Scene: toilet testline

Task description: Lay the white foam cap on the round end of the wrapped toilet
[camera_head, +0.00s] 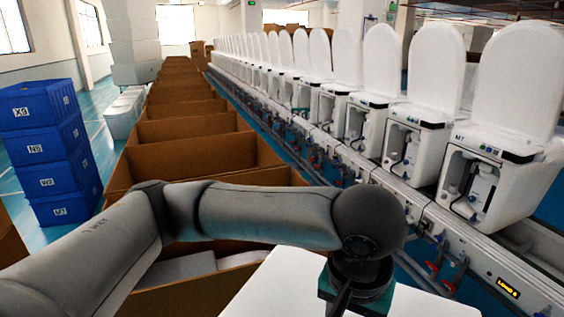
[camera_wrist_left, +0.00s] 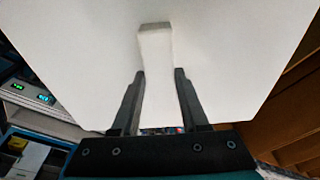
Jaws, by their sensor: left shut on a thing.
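The white foam cap (camera_wrist_left: 225,50) fills most of the left wrist view as a broad flat white piece with a raised narrow rib. My left gripper (camera_wrist_left: 160,75) is shut on this rib, one dark finger on each side. In the head view the cap (camera_head: 285,285) shows at the bottom, beneath my left wrist, to the right of an open cardboard box. My left fingertips are hidden there. My right gripper is in neither view. I cannot make out the wrapped toilet; white pieces (camera_head: 182,268) lie inside the nearest box, partly behind my left arm.
Open cardboard boxes (camera_head: 195,155) run in a row into the distance. Blue crates (camera_head: 45,150) stand stacked at left. On the right, a conveyor line (camera_head: 450,235) carries several white toilets (camera_head: 500,165) with raised lids.

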